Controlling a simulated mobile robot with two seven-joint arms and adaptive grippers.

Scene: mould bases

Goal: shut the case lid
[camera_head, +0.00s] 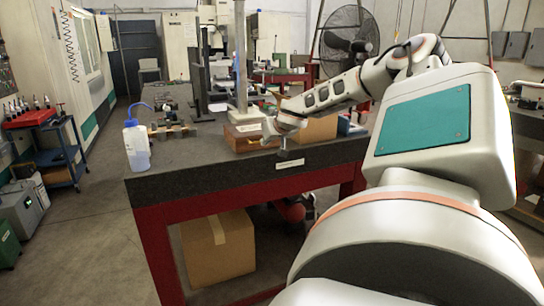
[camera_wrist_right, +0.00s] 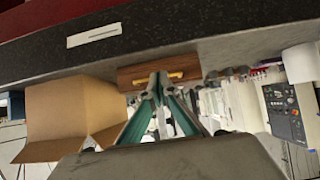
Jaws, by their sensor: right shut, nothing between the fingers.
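The case is a small reddish-brown wooden box (camera_head: 240,145) near the front edge of the dark table. A pale patch shows on its top; I cannot clearly make out the lid or its angle. In the right wrist view the case (camera_wrist_right: 190,66) shows a brown wooden face with a brass-coloured strip or handle, beyond my fingertips. My right gripper (camera_head: 277,143) is at the case's right side, close to the table's front edge. Its fingertips (camera_wrist_right: 158,76) meet and hold nothing. They overlap the case in the picture; contact cannot be told. My left gripper is out of view.
A blue-capped squeeze bottle (camera_head: 136,147) stands at the table's left. A metal post (camera_head: 241,60) rises behind the case. The dark tabletop (camera_head: 190,160) is clear front left.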

